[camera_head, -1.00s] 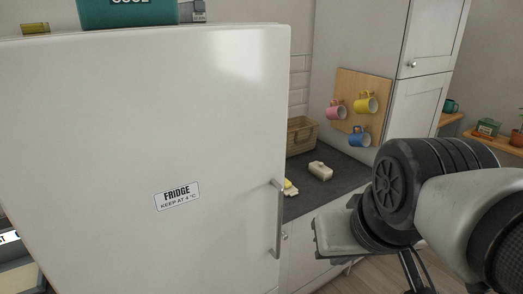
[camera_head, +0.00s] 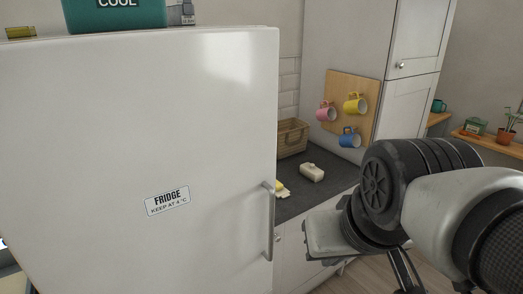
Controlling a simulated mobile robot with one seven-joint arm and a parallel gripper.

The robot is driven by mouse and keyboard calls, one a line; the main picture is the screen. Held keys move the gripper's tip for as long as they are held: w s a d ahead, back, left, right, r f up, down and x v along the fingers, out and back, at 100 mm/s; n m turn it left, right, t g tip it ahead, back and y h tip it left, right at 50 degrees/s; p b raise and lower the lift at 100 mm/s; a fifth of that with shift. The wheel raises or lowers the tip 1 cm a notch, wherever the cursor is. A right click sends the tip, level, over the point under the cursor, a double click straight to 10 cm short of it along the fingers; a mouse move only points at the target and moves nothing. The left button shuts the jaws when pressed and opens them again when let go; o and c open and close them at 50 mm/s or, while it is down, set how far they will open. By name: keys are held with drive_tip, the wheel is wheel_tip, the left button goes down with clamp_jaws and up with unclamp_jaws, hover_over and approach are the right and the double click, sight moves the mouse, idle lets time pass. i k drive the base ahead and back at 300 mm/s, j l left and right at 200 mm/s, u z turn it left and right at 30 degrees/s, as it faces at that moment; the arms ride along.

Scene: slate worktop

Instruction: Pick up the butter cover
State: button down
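A cream-white, box-shaped piece that looks like the butter cover (camera_head: 312,172) sits on the dark slate worktop (camera_head: 322,190). To its left, a yellow piece that looks like butter (camera_head: 281,188) is partly hidden by the fridge's edge and handle. My arm fills the lower right of the view, well in front of the worktop and apart from the cover. Dark finger-like parts of my gripper (camera_head: 405,272) show at the bottom, cut by the frame. Their opening cannot be made out.
A large white fridge (camera_head: 120,130) with a vertical handle (camera_head: 269,222) blocks the left side. A wicker basket (camera_head: 292,138) stands at the worktop's back. Pink, yellow and blue mugs hang on a wooden board (camera_head: 341,85). A tall white cabinet (camera_head: 408,110) stands behind my arm.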

sight(308, 170)
drive_tip(key=i+l+z, duration=0.2)
drive_tip(key=l+z, duration=0.2)
drive_tip(key=i+l+z, duration=0.2)
drive_tip(key=z, duration=0.25)
drive_tip(key=i+l+z, duration=0.2)
drive_tip(key=z, duration=0.2)
drive_tip(key=i+l+u, duration=0.1)
drive_tip(key=i, duration=0.3)
drive_tip(key=i+l+u, duration=0.1)
drive_tip(key=i, duration=0.25)
drive_tip(key=i+l+u, duration=0.1)
drive_tip(key=i+l, duration=0.2)
drive_tip(key=i+j+u, duration=0.1)
drive_tip(key=u, duration=0.3)
drive_tip(key=i+u, duration=0.5)
drive_tip(key=u, duration=0.3)
drive_tip(key=i+u, duration=0.15)
drive_tip(key=u, duration=0.3)
drive_tip(key=i+l+u, duration=0.1)
drive_tip(key=i+u, duration=0.2)
